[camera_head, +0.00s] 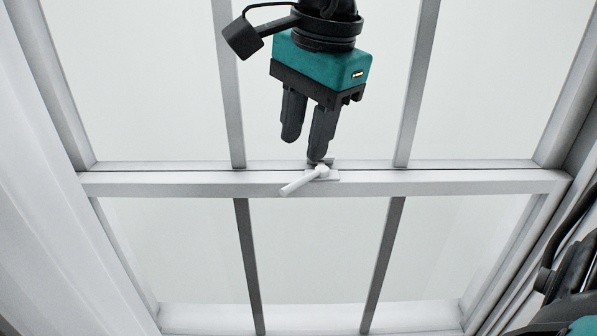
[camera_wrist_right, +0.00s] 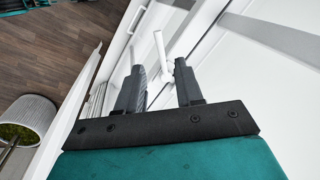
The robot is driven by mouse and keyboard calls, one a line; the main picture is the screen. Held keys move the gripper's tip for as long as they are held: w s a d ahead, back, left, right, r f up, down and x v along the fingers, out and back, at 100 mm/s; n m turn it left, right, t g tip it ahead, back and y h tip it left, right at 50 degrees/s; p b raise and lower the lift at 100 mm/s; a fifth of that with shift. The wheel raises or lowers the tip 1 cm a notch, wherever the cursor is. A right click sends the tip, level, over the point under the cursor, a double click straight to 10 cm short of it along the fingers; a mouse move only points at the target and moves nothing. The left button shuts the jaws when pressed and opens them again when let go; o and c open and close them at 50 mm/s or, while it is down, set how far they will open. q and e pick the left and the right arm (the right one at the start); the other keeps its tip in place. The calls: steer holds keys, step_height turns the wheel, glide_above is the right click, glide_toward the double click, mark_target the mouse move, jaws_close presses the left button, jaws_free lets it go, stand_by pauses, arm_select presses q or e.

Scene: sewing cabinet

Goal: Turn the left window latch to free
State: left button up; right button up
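A white window latch (camera_head: 301,182) sits on the horizontal meeting rail (camera_head: 440,182) in the head view. Its lever points down and to the left from its pivot. It is the only latch in view. My right gripper (camera_head: 304,150) comes in from the top, with two dark fingers pointing down and one fingertip close to the latch pivot. In the right wrist view the fingers of this gripper (camera_wrist_right: 159,66) are apart. The white latch lever (camera_wrist_right: 160,48) shows beyond and between the fingertips there. I cannot tell whether a finger touches it. My left gripper is not in view.
White vertical window bars (camera_head: 417,80) and pale panes (camera_head: 140,90) surround the latch. Part of my own body shows at the lower right. The wrist view shows a wooden floor (camera_wrist_right: 60,45) and a round planter (camera_wrist_right: 28,120) far below at left.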

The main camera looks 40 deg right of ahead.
mark_target(296, 183)
steer(key=f, duration=0.3)
steer(key=w+f, duration=0.1)
steer(key=f, duration=0.2)
steer(key=shift+w+a+f+b, duration=0.1)
steer(key=shift+w+f+b, duration=0.05)
steer(key=shift+f+b, duration=0.15)
steer(key=shift+r, duration=0.1)
jaws_close()
stand_by(1.0)
